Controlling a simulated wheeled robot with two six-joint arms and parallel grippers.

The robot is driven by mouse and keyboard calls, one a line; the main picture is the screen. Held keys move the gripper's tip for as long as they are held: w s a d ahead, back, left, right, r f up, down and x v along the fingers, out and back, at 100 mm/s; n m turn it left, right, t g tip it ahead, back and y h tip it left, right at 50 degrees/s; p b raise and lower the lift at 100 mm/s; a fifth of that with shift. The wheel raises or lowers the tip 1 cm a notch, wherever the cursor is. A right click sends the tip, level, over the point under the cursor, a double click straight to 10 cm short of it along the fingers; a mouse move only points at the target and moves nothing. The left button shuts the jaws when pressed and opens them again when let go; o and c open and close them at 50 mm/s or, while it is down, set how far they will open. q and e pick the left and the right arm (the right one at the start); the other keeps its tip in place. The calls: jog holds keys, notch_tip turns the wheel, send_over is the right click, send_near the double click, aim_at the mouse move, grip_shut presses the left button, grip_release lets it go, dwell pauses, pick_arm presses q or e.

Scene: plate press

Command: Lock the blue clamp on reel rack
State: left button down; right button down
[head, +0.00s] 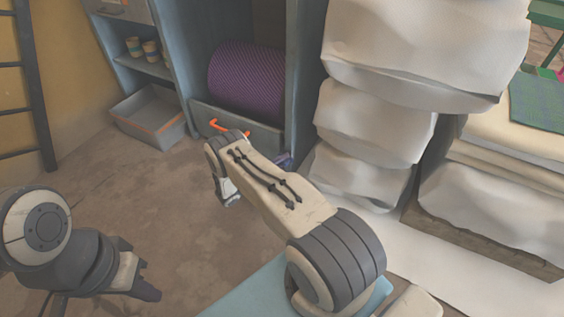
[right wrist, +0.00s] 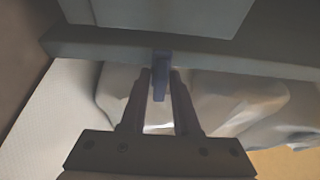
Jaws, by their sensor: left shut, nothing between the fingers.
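In the right wrist view the blue clamp (right wrist: 160,82) hangs as a narrow bar from the grey-blue edge of the rack (right wrist: 220,60). My right gripper (right wrist: 160,74) has one finger on each side of it. I cannot tell whether the fingers touch it. In the head view the reel rack (head: 303,80) holds a purple reel (head: 245,78). My left gripper (head: 145,280) is shut and empty, low at the left, away from the rack.
An orange handle (head: 229,126) is on the rack's lower front. A grey bin (head: 150,122) stands on the floor left of it. Stacked white sacks (head: 375,120) stand close on the right. The brown floor (head: 130,195) at left is clear.

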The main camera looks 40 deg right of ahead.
jog(key=m+y+p, duration=0.1)
jog(key=m+p, duration=0.2)
jog(key=shift+r, duration=0.2)
jog(key=m+y+p, duration=0.1)
jog(key=m+p, duration=0.1)
jog(key=m+t+y+p, duration=0.1)
jog(key=m+p, duration=0.1)
jog(key=shift+t, duration=0.3)
jog(key=m+t+y+p, duration=0.1)
jog(key=m+p, duration=0.1)
jog(key=m+t+p, duration=0.1)
jog(key=m+p, duration=0.1)
jog(key=p, duration=0.1)
jog(key=shift+y, duration=0.4)
jog(key=shift+f+m+t+y+p, duration=0.15)
jog(key=shift+m+t+y+p, duration=0.15)
jog(key=shift+m+t+p, duration=0.75)
jog(key=shift+m+p, duration=0.25)
jog(key=shift+p, duration=0.15)
jog(key=c, duration=0.8)
grip_release()
jog(key=shift+c, duration=0.2)
jog(key=shift+a+g, duration=0.1)
jog(key=shift+g, duration=0.15)
